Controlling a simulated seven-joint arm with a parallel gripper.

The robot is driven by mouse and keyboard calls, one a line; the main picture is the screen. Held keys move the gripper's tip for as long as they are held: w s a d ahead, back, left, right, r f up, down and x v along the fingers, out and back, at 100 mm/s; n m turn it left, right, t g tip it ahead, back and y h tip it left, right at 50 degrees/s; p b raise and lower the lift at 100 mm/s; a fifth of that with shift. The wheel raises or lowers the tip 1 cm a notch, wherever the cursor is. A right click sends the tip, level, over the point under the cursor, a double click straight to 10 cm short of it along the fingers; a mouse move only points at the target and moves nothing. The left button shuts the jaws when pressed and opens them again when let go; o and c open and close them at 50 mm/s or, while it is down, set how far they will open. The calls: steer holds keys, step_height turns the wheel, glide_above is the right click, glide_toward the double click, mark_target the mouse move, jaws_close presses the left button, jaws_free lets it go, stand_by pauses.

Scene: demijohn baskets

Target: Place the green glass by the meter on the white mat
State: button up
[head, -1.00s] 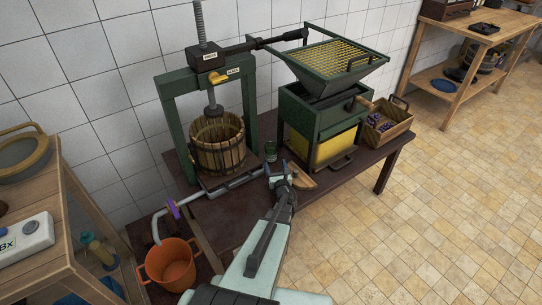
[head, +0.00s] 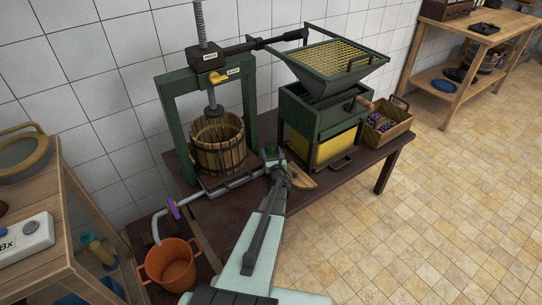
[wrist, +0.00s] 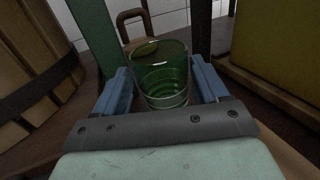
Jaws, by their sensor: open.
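The green glass (wrist: 163,82) stands upright on the dark table, between the two blue fingers of my open gripper (wrist: 161,72) in the wrist view. The fingers lie on either side of it; I cannot tell whether either touches it. In the head view the glass (head: 270,152) is mostly hidden by my gripper (head: 273,160), between the press and the crusher. The meter (head: 26,238), a white box marked "Bx", sits on the wooden stand at the left edge. I see no white mat.
The slatted press basket (head: 218,145) stands left of the gripper. The green crusher (head: 322,115) with its yellow bin stands right. A wooden half-round piece (head: 301,178) lies near the gripper. An orange bucket (head: 170,266) stands below the spout, between table and stand.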

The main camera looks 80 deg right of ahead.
mark_target(270, 146)
steer(key=x, duration=0.4)
steer(key=shift+d, duration=0.2)
steer(key=c, duration=0.9)
steer(key=shift+s+a+r, duration=0.1)
steer(key=shift+a+r, duration=0.2)
steer(key=shift+r, duration=0.15)
steer(key=shift+c, duration=0.2)
step_height(270, 146, up, 6)
steer(key=s+a, duration=0.2)
steer(key=a, duration=1.7)
steer(key=shift+a, duration=0.2)
